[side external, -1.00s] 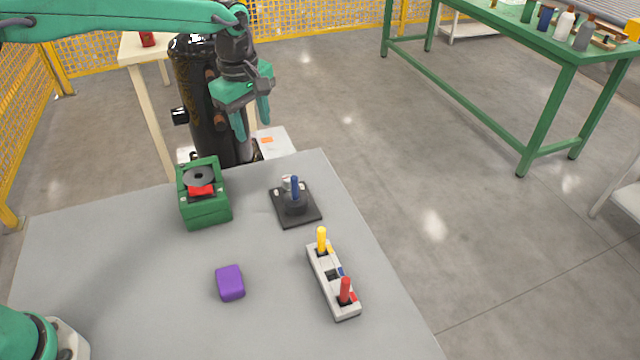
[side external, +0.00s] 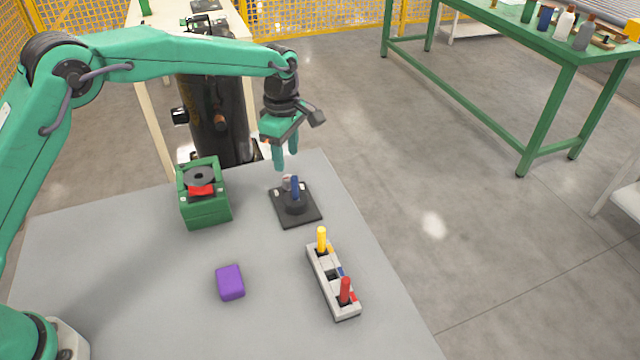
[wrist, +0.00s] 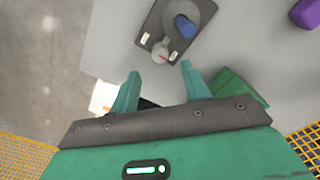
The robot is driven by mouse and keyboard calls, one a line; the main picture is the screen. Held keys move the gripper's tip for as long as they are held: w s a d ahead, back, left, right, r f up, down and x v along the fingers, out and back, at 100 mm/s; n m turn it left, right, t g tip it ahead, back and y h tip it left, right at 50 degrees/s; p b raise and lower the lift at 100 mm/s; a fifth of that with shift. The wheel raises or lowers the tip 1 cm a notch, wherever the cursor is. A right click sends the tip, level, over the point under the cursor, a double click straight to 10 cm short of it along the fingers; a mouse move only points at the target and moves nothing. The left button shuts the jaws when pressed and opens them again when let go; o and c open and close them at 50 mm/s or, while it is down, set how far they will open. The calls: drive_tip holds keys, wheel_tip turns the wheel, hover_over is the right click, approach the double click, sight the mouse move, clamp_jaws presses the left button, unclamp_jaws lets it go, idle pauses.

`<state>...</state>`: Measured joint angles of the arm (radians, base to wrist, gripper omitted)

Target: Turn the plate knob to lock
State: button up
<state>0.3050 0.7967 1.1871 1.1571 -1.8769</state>
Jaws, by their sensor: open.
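A dark square plate (side external: 306,218) lies near the table's far edge. It carries a round dark base with an upright blue peg (side external: 295,187), and a small pale knob (side external: 287,181) behind the peg. In the wrist view the pale knob (wrist: 160,50) has a red mark and sits between two white labels on the plate (wrist: 153,22). The blue peg (wrist: 184,25) shows beyond it. My gripper (side external: 286,160) is open and empty, above the far side of the plate. In the wrist view its fingertips (wrist: 160,70) stand just short of the pale knob, one to each side.
A green box (side external: 206,211) with a grey disc and red part stands left of the plate. A purple block (side external: 230,283) and a pale holder (side external: 331,284) with yellow and red pegs lie nearer. A black cylinder (side external: 208,90) stands beyond the table.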

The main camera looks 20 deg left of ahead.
sight(288, 178)
drive_tip(key=shift+f, duration=3.4)
drive_tip(key=c, duration=1)
